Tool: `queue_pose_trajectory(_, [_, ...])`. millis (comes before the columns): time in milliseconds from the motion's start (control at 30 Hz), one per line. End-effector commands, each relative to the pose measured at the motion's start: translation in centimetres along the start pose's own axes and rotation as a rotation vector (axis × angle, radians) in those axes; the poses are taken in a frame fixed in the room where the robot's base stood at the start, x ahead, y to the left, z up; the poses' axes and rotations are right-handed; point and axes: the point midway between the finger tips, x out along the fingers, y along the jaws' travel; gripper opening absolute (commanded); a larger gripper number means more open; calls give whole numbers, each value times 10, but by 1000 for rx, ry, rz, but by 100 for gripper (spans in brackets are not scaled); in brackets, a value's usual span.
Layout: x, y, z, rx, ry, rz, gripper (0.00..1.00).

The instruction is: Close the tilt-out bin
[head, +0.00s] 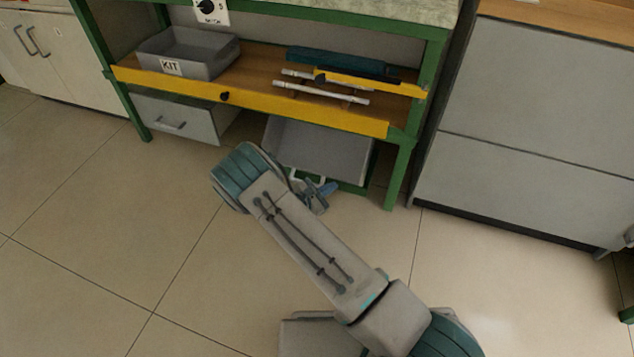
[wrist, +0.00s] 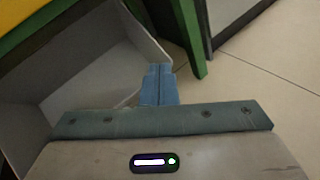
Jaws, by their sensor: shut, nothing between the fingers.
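The tilt-out bin (head: 325,152) is a grey bin low under the green workbench, right of a drawer. It leans out and stands open, with its grey inside showing. A pale handle (head: 303,177) shows at its lower front, partly hidden by my arm. My gripper (head: 329,188) is low at the bin's front, its blue fingers shut and empty. In the wrist view the shut fingers (wrist: 158,84) are close to the end of a grey bin wall (wrist: 147,33). I cannot tell whether they touch it.
A grey drawer (head: 178,121) is left of the bin. The shelf above holds a KIT tray (head: 192,54) and white rods (head: 320,93). A green bench leg (head: 396,177) and grey cabinet (head: 520,150) stand to the right. The tiled floor in front is clear.

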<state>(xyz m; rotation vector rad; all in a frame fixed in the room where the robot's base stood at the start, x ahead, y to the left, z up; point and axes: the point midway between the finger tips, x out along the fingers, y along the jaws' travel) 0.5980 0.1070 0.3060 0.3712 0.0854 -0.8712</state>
Motion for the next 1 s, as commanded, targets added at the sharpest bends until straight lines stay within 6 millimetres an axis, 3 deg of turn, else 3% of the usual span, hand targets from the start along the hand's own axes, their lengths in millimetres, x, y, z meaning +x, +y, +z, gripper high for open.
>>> queue_pose_trajectory(33, [-4,2,-23,-64,-8,75,0])
queue_pose_trajectory(200, [-20,9,-86,-229,-22,298,0])
queue_pose_trajectory(400, [-36,8,-132,-346,-28,462,0])
queue_pose_trajectory(533, [-38,8,-143,-372,-29,502,0])
queue_pose_trajectory(667, [-27,12,-147,-376,-28,506,0])
queue_pose_trajectory(1000, [34,44,-154,-372,-29,503,0])
